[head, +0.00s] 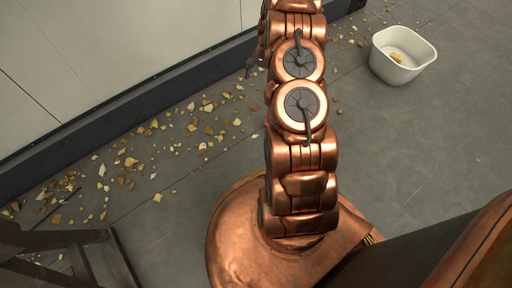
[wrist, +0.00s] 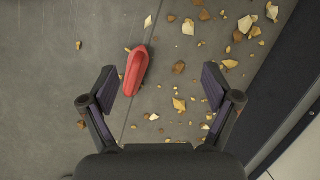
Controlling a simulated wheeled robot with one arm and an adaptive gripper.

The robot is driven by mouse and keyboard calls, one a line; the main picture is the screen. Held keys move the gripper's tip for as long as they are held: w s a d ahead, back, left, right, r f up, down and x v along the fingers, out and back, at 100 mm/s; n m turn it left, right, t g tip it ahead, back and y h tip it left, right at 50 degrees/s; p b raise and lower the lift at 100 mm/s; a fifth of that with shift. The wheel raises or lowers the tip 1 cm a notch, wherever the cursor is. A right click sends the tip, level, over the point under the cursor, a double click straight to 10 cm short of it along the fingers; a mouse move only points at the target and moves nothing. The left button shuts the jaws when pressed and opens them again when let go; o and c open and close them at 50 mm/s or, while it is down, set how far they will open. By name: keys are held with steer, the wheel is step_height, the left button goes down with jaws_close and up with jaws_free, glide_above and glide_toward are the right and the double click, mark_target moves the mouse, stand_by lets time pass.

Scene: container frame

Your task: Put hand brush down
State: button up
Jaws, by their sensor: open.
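The hand brush (wrist: 136,70) shows in the wrist view as a red, elongated body, seemingly lying on the grey floor. It is tilted slightly, left of the middle between my fingers and ahead of the tips. My gripper (wrist: 160,84) is open, with its two dark fingers wide apart and nothing held between them. The fingers do not appear to touch the brush. In the head view my copper arm hides most of my gripper, and I cannot make out the brush clearly there.
Yellow and brown crumbs or chips (head: 125,165) are scattered over the floor along a dark baseboard (head: 120,100) below pale cabinet panels. A white tub (head: 378,58) with a yellowish piece inside stands at upper right. The floor at right is mostly clear.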

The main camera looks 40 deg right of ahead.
steer(key=s+a+r+n+g+h, duration=0.1)
steer(key=s+a+r+n, duration=0.35)
steer(key=a+r, duration=0.6)
steer(key=s+a+r+n+g, duration=0.1)
steer(key=s+a+r+n, duration=0.2)
steer(key=s+a+r, duration=0.55)
steer(key=s+a+r+n, duration=0.2)
steer(key=s+a+r, duration=0.1)
steer(key=s, duration=0.4)
steer(key=s+a+r+n+h, duration=0.1)
steer(key=s+a+r+n, duration=0.1)
steer(key=s, duration=0.6)
steer(key=s+a+r+n+h, duration=0.1)
steer(key=s+a+r+n, duration=0.1)
steer(key=s+a+r, duration=0.2)
steer(key=s+a, duration=0.1)
steer(key=s, duration=0.2)
steer(key=shift+s+g, duration=0.2)
steer(key=shift+g, duration=0.1)
steer(key=shift+r+n+h, duration=0.15)
steer(key=shift+n+h, duration=0.1)
steer(key=shift+h, duration=0.05)
step_height(320, 180, up, 40)
steer(key=t+p, duration=0.1)
steer(key=p, duration=3.7)
steer(key=shift+w+d+t, duration=0.15)
steer(key=shift+w+t, duration=0.25)
steer(key=shift+w, duration=0.05)
